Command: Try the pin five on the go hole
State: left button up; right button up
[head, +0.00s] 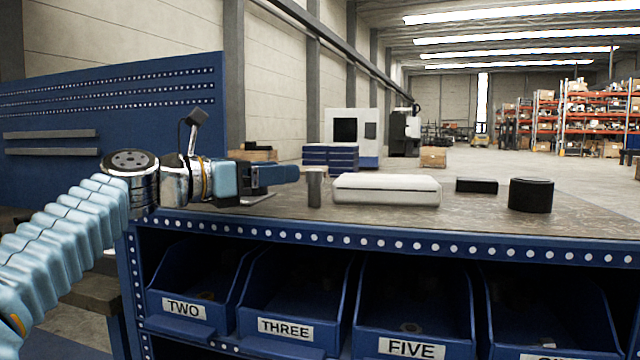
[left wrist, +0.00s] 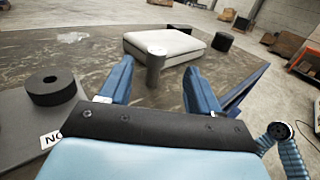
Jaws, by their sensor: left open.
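A grey upright pin (head: 315,188) stands on the bench top, just ahead of my left gripper (head: 284,174). It also shows in the left wrist view (left wrist: 156,72), beyond and between the two fingertips. My left gripper is open and empty, its blue fingers pointing level at the pin. In the left wrist view a grey plate (left wrist: 22,128) carries a black ring (left wrist: 52,90) and a white label, cut off, starting "NO". A go hole cannot be made out. My right gripper is out of view.
A white slab-like case (head: 386,190) lies right of the pin. A black block (head: 477,185) and a black cylinder (head: 531,195) stand farther right. Blue bins labelled TWO, THREE and FIVE (head: 412,320) sit under the bench edge (head: 400,240). The front bench top is mostly clear.

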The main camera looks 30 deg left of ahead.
pick_arm(q)
jog(key=x, duration=1)
jog(key=shift+w+f+p, duration=0.2)
jog(key=shift+w+p, duration=0.15)
jog(key=shift+p, duration=0.05)
jog(key=shift+c, duration=0.3)
grip_shut()
jog(key=shift+r+p, duration=0.35)
jog(key=shift+r, duration=0.2)
notch_tip(320, 180, up, 9)
jog(key=p, duration=0.1)
